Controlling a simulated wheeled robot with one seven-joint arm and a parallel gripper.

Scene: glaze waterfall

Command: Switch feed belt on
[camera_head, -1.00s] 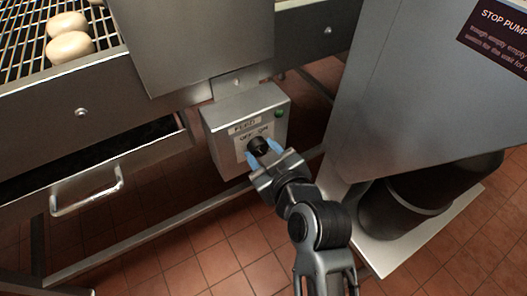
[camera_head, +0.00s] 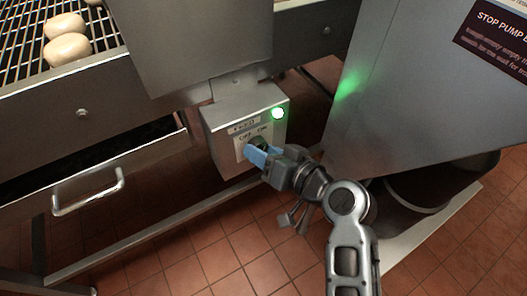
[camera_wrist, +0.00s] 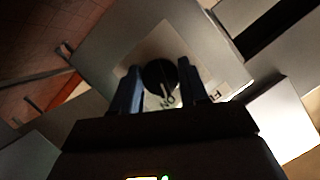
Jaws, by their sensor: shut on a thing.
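The grey feed switch box (camera_head: 228,118) hangs under the belt frame, with a FEED label and OFF and ON marks on its front. Its black round knob (camera_wrist: 160,75) sits between my two blue fingertips in the wrist view. My gripper (camera_head: 259,153) is shut on the knob and hides most of it in the head view.
A wire belt (camera_head: 30,35) with pale round buns (camera_head: 67,48) is at the upper left. A drawer with a handle (camera_head: 88,192) is below it. A large steel trough (camera_head: 410,90) with a STOP PUMP sign stands close on the right.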

